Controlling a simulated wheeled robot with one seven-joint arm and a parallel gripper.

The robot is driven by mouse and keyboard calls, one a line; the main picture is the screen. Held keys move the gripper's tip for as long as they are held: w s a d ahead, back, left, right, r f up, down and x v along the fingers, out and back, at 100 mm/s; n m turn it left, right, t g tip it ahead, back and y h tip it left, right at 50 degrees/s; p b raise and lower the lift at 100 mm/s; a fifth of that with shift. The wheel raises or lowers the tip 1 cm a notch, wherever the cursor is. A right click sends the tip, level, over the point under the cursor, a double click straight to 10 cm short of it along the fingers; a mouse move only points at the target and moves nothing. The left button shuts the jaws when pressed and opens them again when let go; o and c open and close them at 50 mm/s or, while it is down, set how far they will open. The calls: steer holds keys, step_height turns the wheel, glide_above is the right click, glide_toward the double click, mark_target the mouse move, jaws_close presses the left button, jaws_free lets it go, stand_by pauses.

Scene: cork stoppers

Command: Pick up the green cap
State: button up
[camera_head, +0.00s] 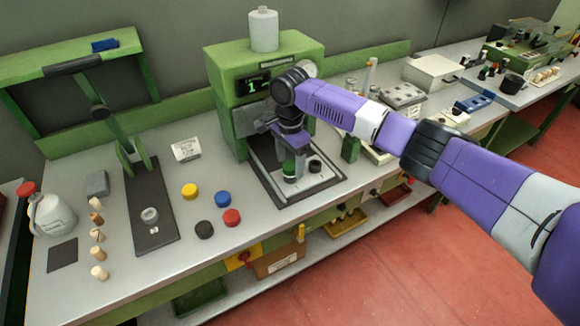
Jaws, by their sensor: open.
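The green cap (289,168) is a small dark green piece on the base of the green press-like machine (220,70). It sits on top of a small pale round piece. My purple arm reaches in from the right, and my gripper (292,152) points down just above the green cap, in front of the machine. Its jaws are open. The fingertips are small and dark here, so I cannot tell whether they are beside the cap or still above it.
Yellow (189,191), blue (222,199), red (232,217) and black (204,229) caps lie on the grey bench left of the machine. A black piece (315,166) stands right of the green cap. Cork stoppers (99,272) and a white jug (52,218) stand further left.

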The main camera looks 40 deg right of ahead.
mark_target(290, 166)
steer(key=c, duration=1.4)
steer(key=shift+r, duration=0.1)
step_height(290, 166, up, 20)
steer(key=b, duration=0.1)
